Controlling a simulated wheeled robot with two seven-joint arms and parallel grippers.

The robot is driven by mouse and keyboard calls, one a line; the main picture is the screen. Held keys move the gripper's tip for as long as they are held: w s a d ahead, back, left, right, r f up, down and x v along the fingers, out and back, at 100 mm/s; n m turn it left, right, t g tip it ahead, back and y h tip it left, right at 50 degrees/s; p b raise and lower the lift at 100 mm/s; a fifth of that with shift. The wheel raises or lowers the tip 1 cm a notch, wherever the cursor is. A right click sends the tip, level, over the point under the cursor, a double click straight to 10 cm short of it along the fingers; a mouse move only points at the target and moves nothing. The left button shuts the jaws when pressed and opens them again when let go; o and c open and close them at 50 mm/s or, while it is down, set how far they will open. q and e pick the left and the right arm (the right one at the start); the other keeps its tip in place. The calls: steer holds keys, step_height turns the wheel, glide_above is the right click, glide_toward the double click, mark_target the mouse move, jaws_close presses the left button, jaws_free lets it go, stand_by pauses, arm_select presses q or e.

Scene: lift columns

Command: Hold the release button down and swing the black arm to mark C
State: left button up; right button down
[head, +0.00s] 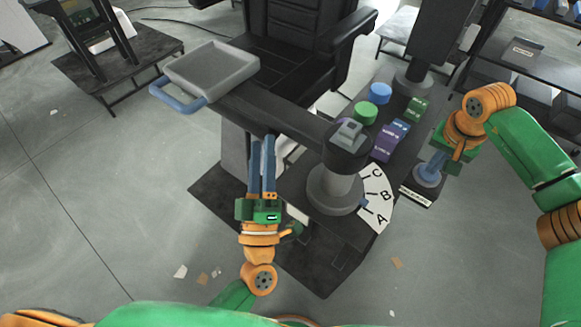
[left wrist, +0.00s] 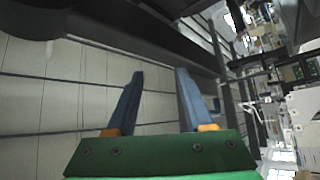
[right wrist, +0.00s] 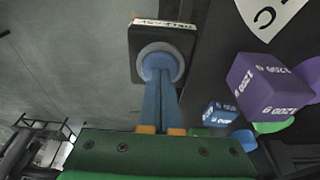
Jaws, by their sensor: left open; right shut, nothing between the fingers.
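The black arm (head: 285,108) runs from a grey pivot post (head: 335,188) out to the left, ending in a grey tray with a blue handle (head: 178,100). A white fan-shaped scale (head: 377,198) with marks C, B and A lies at the right of the post. My left gripper (head: 263,145) is open with its fingertips close to the arm's near side; I cannot tell if they touch. How far the button is pressed is unclear.
A black chair (head: 297,40) is behind the arm. Floor at the left is mostly open.

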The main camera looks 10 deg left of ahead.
arm_select(q)
steer(key=d+f+m+h, duration=0.2)
steer(key=m+h, duration=0.1)
steer(key=d+f+m+h, duration=0.1)
steer(key=shift+d+f+m+g+h, duration=0.1)
steer(key=shift+f+m+g+h, duration=0.2)
steer(key=shift+g+h, duration=0.1)
steer(key=w+a+f+m+g+h, duration=0.2)
steer(key=w+a+f+m+g, duration=0.1)
steer(key=w+a+f+m, duration=0.4)
steer(key=f, duration=0.1)
steer(key=f+g, duration=0.1)
steer(key=f, duration=0.1)
steer(key=d+f+n+g, duration=0.1)
steer(key=f, duration=0.1)
